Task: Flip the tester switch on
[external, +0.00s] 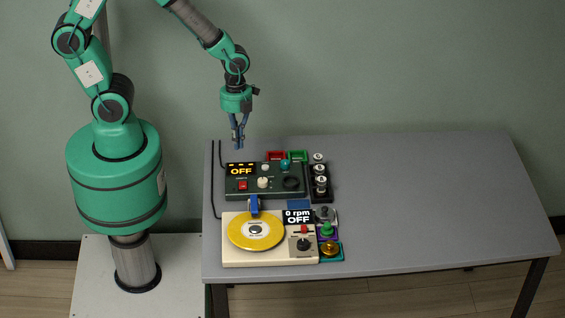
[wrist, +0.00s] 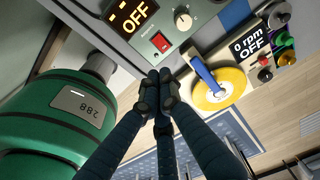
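The tester (external: 265,196) is a dark green box at the back left of the table, with a lit display (external: 241,169) reading OFF. Its red rocker switch (external: 242,185) sits below the display, and the switch also shows in the wrist view (wrist: 160,42). My gripper (external: 237,146) hangs pointing down above the tester's back left, apart from it. In the wrist view its fingertips (wrist: 158,78) are together, with nothing seen between them, and appear just below the switch in the picture.
A cream turntable box (external: 230,258) with a yellow disc (external: 240,240) and a "0 rpm OFF" display (external: 298,217) stands in front of the tester. A dark rack of several spools (external: 320,183) stands right of it. Red (external: 276,155) and green bins lie behind. The table's right side (external: 440,205) is clear.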

